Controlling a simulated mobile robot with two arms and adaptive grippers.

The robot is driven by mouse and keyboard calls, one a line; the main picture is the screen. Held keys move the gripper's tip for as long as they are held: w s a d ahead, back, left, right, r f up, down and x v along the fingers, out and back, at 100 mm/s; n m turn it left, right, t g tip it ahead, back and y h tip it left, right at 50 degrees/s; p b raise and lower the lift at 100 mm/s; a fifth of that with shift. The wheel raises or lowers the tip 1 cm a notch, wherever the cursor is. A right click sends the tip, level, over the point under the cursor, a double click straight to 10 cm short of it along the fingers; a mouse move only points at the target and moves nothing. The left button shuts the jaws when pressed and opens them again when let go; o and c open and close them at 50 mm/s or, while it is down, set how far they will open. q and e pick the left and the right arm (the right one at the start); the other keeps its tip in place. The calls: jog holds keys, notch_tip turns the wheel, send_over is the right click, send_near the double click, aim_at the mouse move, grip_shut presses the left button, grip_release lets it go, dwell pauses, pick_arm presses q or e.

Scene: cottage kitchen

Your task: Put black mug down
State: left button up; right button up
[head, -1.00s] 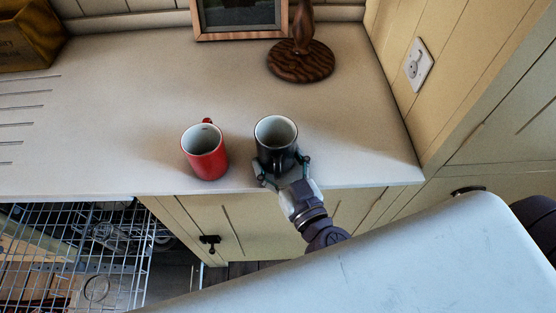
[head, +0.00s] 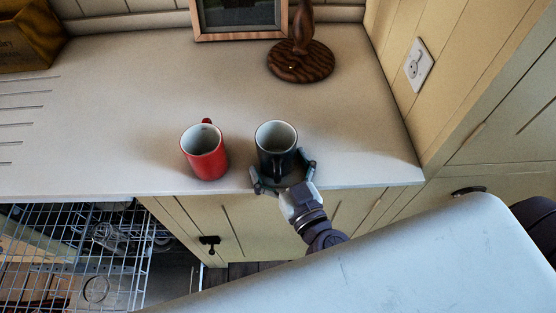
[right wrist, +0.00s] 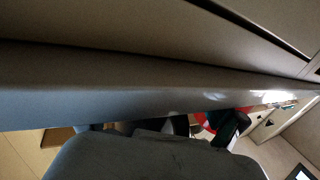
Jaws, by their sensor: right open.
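The black mug (head: 276,140) stands upright on the countertop near its front edge, with its pale inside showing and its handle toward me. A red mug (head: 204,153) stands upright just left of it, apart from it. My right gripper (head: 283,172) is open at the front of the black mug, its fingers spread around the handle side. I cannot tell whether a finger still touches the mug. The right wrist view is mostly filled by a grey edge, with a bit of the red mug (right wrist: 203,123) behind it. My left gripper is not in view.
A pale countertop (head: 110,120) has free room left of and behind the mugs. A dark wooden lamp base (head: 301,62) and a framed picture (head: 240,18) stand at the back. An open wire dishwasher rack (head: 75,255) is below left. A wall socket (head: 418,65) is at the right.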

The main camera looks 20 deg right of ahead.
jog(key=shift+r, duration=0.1)
jog(key=shift+s+r, duration=0.15)
jog(key=shift+r, duration=0.4)
jog(key=shift+s+d+b, duration=0.7)
jog(key=shift+s+b, duration=1.4)
jog(key=shift+s, duration=3.75)
notch_tip(320, 180, down, 40)
jog(key=s+d+n+g+y, duration=0.15)
jog(key=n+g, duration=0.25)
jog(key=g, duration=0.4)
jog(key=s+d+f+m+g+h, duration=0.1)
jog(key=s+d+f+g, duration=0.3)
jog(key=s+f, duration=0.5)
jog(key=s+d+f+m+g+h, duration=0.2)
jog(key=s+d+f+g, duration=0.2)
jog(key=s+f, duration=0.5)
jog(key=shift+s+d+f+g, duration=0.15)
jog(key=shift+d+f+g, duration=0.3)
jog(key=shift+f, duration=0.4)
